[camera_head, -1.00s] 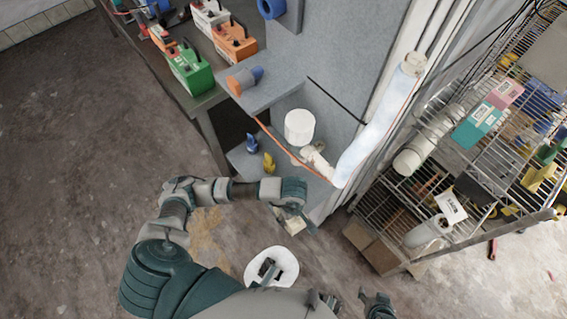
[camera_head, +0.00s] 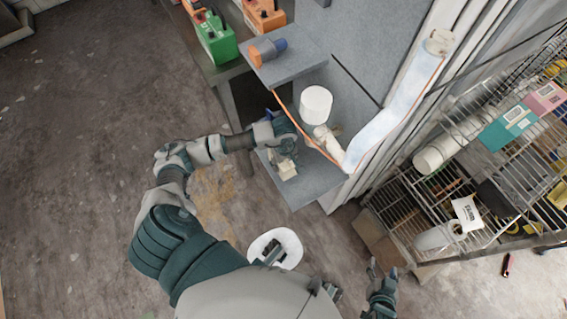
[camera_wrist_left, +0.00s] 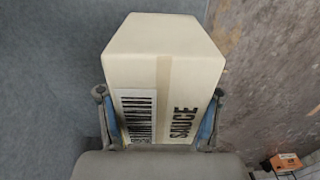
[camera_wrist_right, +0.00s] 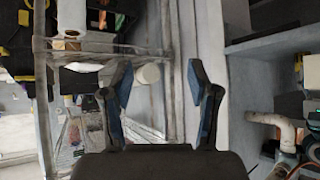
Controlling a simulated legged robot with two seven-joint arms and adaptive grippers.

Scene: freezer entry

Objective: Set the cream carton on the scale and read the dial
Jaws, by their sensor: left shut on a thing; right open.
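The cream carton (camera_head: 287,171) is in my left gripper (camera_head: 283,158), over the lower grey shelf (camera_head: 318,183). I cannot tell whether it touches the shelf. In the left wrist view the carton (camera_wrist_left: 165,75) shows a barcode and the word SAUCE, with the left gripper's fingers (camera_wrist_left: 158,120) on its two sides. My right gripper (camera_head: 381,285) is low, apart from the shelf, and its fingers (camera_wrist_right: 160,100) are open and empty in the right wrist view. I cannot make out a scale or its dial in any view.
A white cylinder (camera_head: 316,104) and pale pipe (camera_head: 328,143) stand beside the lower shelf. An upper shelf (camera_head: 290,62) holds an orange and blue object (camera_head: 267,52). A wire rack (camera_head: 480,215) with goods stands right. Open floor (camera_head: 80,180) lies left.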

